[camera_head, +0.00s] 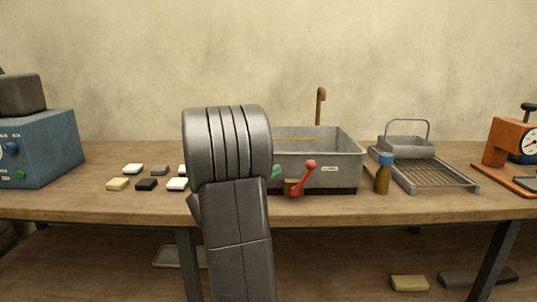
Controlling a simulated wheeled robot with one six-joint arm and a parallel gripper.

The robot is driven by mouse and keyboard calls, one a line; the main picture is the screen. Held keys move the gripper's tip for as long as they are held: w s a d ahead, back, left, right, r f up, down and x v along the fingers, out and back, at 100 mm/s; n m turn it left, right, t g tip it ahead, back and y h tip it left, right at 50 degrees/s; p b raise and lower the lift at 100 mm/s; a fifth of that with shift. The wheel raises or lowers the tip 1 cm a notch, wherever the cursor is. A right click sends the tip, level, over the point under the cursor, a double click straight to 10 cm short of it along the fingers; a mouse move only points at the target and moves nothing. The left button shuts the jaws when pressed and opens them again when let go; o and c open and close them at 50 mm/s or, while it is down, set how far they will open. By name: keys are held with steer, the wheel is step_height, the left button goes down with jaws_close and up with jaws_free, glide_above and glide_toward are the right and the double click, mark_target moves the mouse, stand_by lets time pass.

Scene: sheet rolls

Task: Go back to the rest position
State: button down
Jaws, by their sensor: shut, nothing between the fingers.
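My arm (230,150) rises in the lower middle of the head view as a thick dark grey ribbed joint with a lower link below it. It stands in front of the workbench (340,208) and covers part of the bench top. My gripper is not visible in this view. The arm hides the left part of a grey metal basin (340,158) and at least one small block. I cannot tell how far the arm is from the bench edge.
A blue machine (42,150) stands at the left, with several small blocks (146,184) beside it. A red lever (304,178) is at the basin's front. A brown bottle (383,178), wire rack (436,174) and orange scale (508,150) are at the right.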

steer(key=a+f+n+t, duration=0.1)
steer(key=a+f+n+t+h, duration=0.1)
steer(key=shift+s+a+f+n, duration=0.15)
steer(key=shift+a+f+n, duration=0.05)
steer(key=shift+f+n, duration=0.1)
steer(key=v, duration=0.9)
steer(key=shift+s+d+f, duration=0.1)
